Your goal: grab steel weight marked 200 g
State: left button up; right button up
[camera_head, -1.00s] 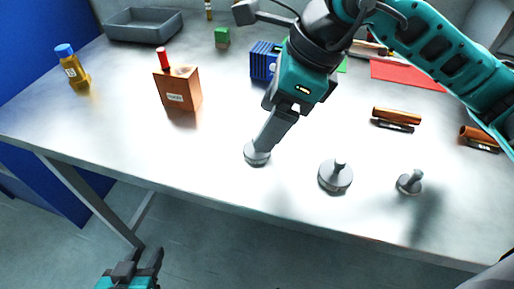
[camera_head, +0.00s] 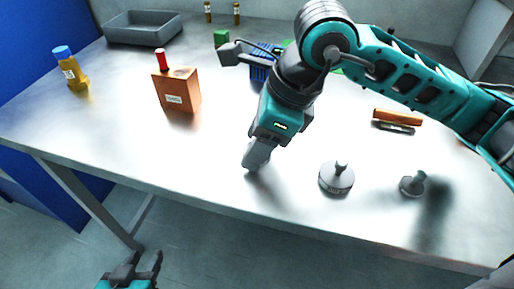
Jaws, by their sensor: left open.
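Two steel weights with knobs stand upright near the table's front edge: a larger one (camera_head: 337,178) in the middle and a smaller one (camera_head: 412,185) to its right. Their marks are too small to read, so I cannot tell which is 200 g. A third weight, seen earlier to the left of these, is now hidden at my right gripper. My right gripper (camera_head: 256,156) points down low over that spot. Whether its fingers are open or shut on the weight does not show. My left gripper (camera_head: 138,266) is open and empty, below the table's front edge.
A wooden block with a red top (camera_head: 177,90) and a yellow bottle with a blue cap (camera_head: 70,68) stand at left. A grey tray (camera_head: 143,30) is behind them. An orange cylinder (camera_head: 397,117) lies at right. The front left of the steel table (camera_head: 130,140) is clear.

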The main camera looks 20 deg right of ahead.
jog(key=c, duration=0.8)
jog(key=shift+r, duration=0.1)
